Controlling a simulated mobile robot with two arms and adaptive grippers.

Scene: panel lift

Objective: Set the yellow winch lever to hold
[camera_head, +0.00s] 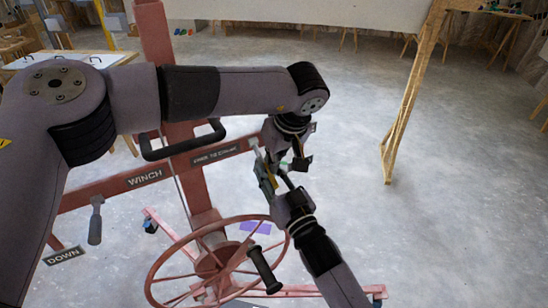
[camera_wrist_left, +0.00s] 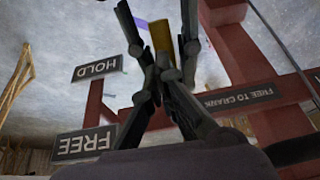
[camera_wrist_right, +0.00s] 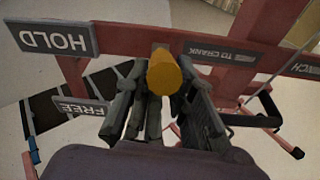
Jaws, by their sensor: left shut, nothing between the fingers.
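The yellow winch lever (camera_head: 267,180) shows in the head view beside the red frame, partly covered by my grippers. In the right wrist view its round yellow end (camera_wrist_right: 165,72) lies between the fingers of my right gripper (camera_wrist_right: 160,85); I cannot tell whether they press on it. My left gripper (camera_head: 299,160) is shut and empty, close to the lever, which also shows in the left wrist view (camera_wrist_left: 161,36). The right gripper (camera_head: 283,186) comes from below in the head view. The HOLD sign (camera_wrist_right: 53,40) and FREE sign (camera_wrist_right: 80,107) are left of the lever.
The red winch frame (camera_head: 100,187) carries a WINCH label, a black handle (camera_head: 183,146) and a grey DOWN lever (camera_head: 96,222). A red handwheel (camera_head: 180,245) with a black crank grip (camera_head: 264,270) stands low near my right arm. Open floor lies to the right.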

